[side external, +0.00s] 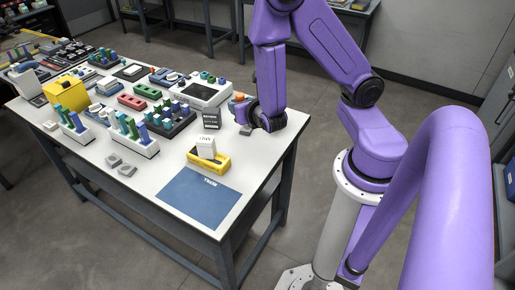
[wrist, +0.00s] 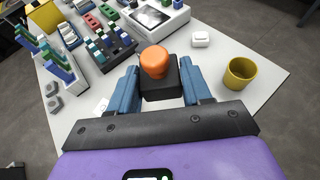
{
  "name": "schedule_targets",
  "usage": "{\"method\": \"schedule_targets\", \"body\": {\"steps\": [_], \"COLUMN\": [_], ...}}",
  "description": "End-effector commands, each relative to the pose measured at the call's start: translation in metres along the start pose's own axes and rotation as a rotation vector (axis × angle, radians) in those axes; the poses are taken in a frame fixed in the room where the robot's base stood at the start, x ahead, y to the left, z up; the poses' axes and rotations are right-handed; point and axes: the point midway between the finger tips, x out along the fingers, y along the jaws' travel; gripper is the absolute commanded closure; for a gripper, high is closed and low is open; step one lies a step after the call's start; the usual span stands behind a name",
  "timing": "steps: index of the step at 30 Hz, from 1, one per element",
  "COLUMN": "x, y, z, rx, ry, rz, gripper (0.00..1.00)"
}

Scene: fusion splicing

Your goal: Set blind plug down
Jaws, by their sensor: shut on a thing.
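The blind plug, a black block with a rounded orange top (wrist: 154,62), sits upright between the two blue fingers of my gripper (wrist: 160,88) in the wrist view. The fingers are shut on its black lower part. In the side external view, the orange top (side external: 239,97) shows just left of my gripper (side external: 246,122), low over the right part of the white table. The black part is mostly hidden there. I cannot tell whether its underside touches the table.
A black sign (side external: 211,120), a yellow holder (side external: 208,163) with a white block, and a blue mat (side external: 200,198) are nearby. Racks and trays crowd the table's left.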

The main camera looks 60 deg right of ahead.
Motion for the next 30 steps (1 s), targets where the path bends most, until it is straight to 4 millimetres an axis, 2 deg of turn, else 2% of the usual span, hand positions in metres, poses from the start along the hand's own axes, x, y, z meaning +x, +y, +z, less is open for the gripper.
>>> {"method": "schedule_targets", "body": {"steps": [3,10,20,30], "x": [0.003,0.004,0.015,0.032], "y": [-0.022,-0.058,-0.054,-0.054], "z": [0.001,0.002,-0.024,-0.066], "rx": [0.029,0.076,0.066,0.061], "ry": [0.0,-0.001,-0.001,0.0], "rz": [-0.068,-0.178,-0.17,-0.169], "gripper": [0.82,0.82,0.82,0.82]}}
